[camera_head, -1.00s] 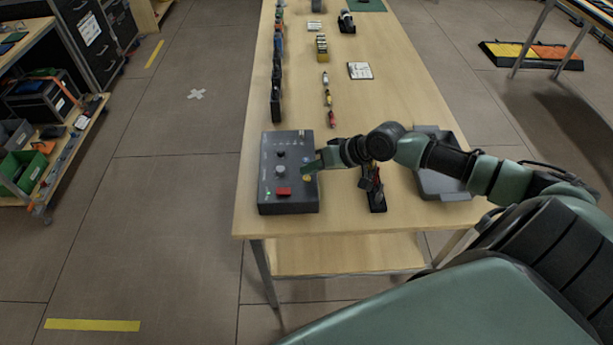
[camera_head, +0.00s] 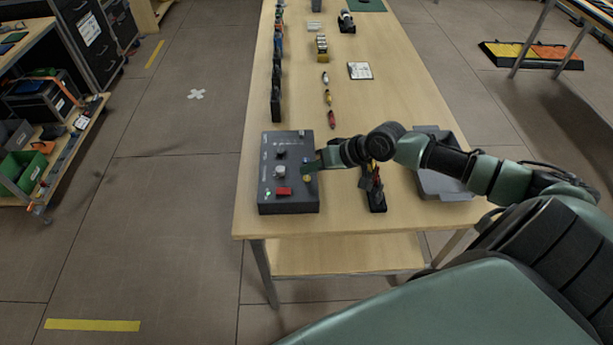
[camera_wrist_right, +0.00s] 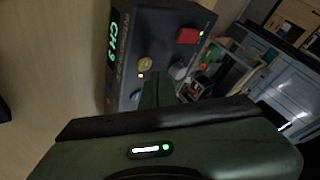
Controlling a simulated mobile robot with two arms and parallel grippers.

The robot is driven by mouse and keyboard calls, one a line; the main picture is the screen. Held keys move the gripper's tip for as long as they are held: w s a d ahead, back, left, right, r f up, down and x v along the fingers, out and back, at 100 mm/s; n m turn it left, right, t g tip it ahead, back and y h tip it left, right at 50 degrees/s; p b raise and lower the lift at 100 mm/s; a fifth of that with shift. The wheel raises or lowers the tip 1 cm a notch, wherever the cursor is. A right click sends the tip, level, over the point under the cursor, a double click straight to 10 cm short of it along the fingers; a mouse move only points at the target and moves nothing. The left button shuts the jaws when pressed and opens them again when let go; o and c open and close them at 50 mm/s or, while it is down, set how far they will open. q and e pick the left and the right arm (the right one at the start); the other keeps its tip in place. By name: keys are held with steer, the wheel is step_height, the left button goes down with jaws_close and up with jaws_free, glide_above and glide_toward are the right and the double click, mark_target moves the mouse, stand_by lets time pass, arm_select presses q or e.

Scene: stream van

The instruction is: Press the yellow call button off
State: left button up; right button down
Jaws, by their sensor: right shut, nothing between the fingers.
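The grey control box (camera_head: 268,205) sits at the table's near left corner. Its yellow button (camera_head: 307,178) is on the right side of the top face. In the right wrist view the yellow button (camera_wrist_right: 145,64) shows with a small lit amber light (camera_wrist_right: 141,75) beside it. My right gripper (camera_head: 311,166) is shut and empty, its tip over the box's right side, close to the yellow button. Its green fingers also show in the right wrist view (camera_wrist_right: 157,90). I cannot tell whether they touch the button. My left gripper is not in view.
The box also has a red switch (camera_head: 284,191) with a green light and several knobs. A black holder (camera_head: 377,203) and a grey bin (camera_head: 440,186) stand to its right. Small coloured items (camera_head: 328,98) line the table's middle.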

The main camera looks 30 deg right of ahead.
mark_target(310, 179)
steer(key=shift+f, duration=0.15)
stand_by(0.3)
steer(key=shift+f, duration=0.3)
steer(key=shift+f, duration=0.15)
stand_by(0.3)
steer(key=shift+r+p, duration=0.6)
steer(key=shift+p, duration=0.15)
step_height(310, 179, up, 6)
steer(key=p, duration=0.6)
